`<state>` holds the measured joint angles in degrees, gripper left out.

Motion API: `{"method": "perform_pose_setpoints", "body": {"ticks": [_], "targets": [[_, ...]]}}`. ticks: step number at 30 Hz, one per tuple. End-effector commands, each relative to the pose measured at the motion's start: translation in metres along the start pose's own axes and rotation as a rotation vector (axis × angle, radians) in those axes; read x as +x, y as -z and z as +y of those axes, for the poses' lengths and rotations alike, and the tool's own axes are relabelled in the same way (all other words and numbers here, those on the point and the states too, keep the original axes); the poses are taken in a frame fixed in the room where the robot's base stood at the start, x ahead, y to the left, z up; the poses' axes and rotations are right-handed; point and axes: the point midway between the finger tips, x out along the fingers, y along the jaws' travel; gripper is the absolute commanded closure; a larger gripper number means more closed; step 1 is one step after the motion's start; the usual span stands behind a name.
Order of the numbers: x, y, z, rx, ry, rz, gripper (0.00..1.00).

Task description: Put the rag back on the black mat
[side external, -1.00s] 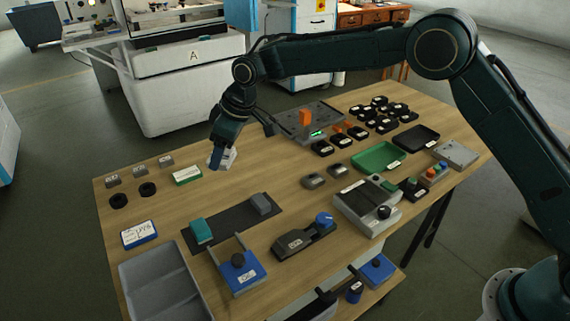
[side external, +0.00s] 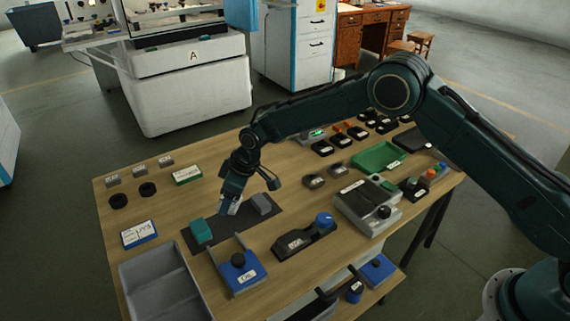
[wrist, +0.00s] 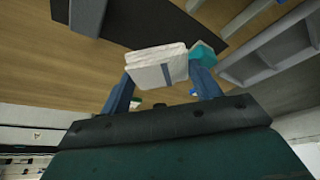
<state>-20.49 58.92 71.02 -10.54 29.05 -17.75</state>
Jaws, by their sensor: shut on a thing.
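The rag (wrist: 152,66) is a white folded cloth with a dark stripe. My gripper (wrist: 163,76) is shut on it, with one blue finger at each side. In the side view my gripper (side external: 230,207) hangs over the black mat (side external: 238,229), between the teal block and the grey block. The mat also shows as a dark strip in the wrist view (wrist: 165,24).
The teal block (side external: 201,231) stands on the mat's left end and the grey block (side external: 261,203) on its right end. A blue holder with a black knob (side external: 240,272) is in front, and a grey two-part tray (side external: 160,283) is front left.

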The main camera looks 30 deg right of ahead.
Motion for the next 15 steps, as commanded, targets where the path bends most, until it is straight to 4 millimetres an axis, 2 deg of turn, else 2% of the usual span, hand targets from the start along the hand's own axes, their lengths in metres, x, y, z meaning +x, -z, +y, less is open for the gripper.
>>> {"method": "perform_pose_setpoints", "body": {"ticks": [3,11,15], "targets": [[0.010,-0.004,0.000,-0.001,0.000,0.001,0.62],[0.014,-0.005,0.000,-0.001,-0.001,0.001,0.62],[0.023,-0.009,0.000,-0.001,0.000,0.000,0.62]]}}
